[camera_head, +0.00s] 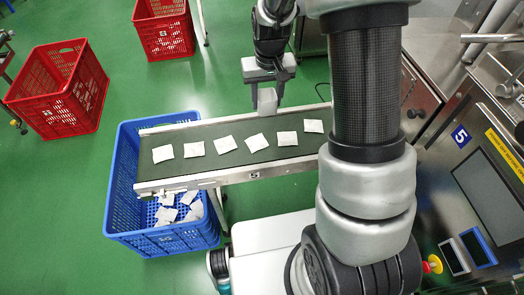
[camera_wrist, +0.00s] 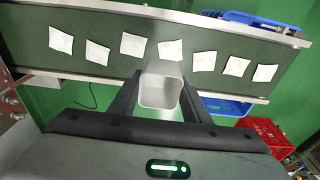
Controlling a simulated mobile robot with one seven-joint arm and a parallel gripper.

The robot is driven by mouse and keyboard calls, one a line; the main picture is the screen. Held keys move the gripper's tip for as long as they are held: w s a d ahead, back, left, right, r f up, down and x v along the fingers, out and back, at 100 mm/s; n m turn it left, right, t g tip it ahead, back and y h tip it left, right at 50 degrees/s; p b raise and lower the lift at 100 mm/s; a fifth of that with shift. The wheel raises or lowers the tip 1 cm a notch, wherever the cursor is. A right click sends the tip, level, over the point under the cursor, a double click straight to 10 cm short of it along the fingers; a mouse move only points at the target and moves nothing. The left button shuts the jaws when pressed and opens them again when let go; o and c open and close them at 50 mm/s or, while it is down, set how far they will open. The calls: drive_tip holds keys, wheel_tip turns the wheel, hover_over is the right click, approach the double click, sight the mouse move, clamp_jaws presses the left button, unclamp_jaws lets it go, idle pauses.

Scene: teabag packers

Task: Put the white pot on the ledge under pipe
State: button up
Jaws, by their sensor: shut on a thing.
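The white pot (camera_head: 267,103) is a small, light, square-sided container. My gripper (camera_head: 268,84) is shut on it and holds it near the far edge of the conveyor. In the wrist view, the pot (camera_wrist: 160,93) is between the two dark fingers of my gripper (camera_wrist: 157,98), with its square open end towards the camera and the inside looking empty. I cannot clearly make out the ledge under the pipe in either view. A shiny metal pipe or handle (camera_head: 492,38) shows at the upper right.
A conveyor (camera_head: 145,187) carries several white teabags in a row. Its left end is over a blue crate (camera_head: 112,210) with teabags inside. Red crates (camera_head: 97,78) stand on the green floor. A steel machine with a screen (camera_head: 490,195) stands at right.

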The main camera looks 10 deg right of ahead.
drive_tip(key=w+f+b, duration=0.1)
drive_tip(key=f+b, duration=0.1)
drive_tip(key=f, duration=0.4)
drive_tip(key=w+f+b, duration=0.1)
drive_tip(key=f+b, duration=0.2)
drive_tip(key=f, duration=0.2)
drive_tip(key=w+a+f+b, duration=0.1)
drive_tip(key=f+b, duration=0.1)
drive_tip(key=f, duration=0.4)
drive_tip(key=shift+f+b, duration=0.3)
drive_tip(key=shift+b, duration=0.1)
drive_tip(key=shift+f, duration=0.15)
drive_tip(key=o, duration=1)
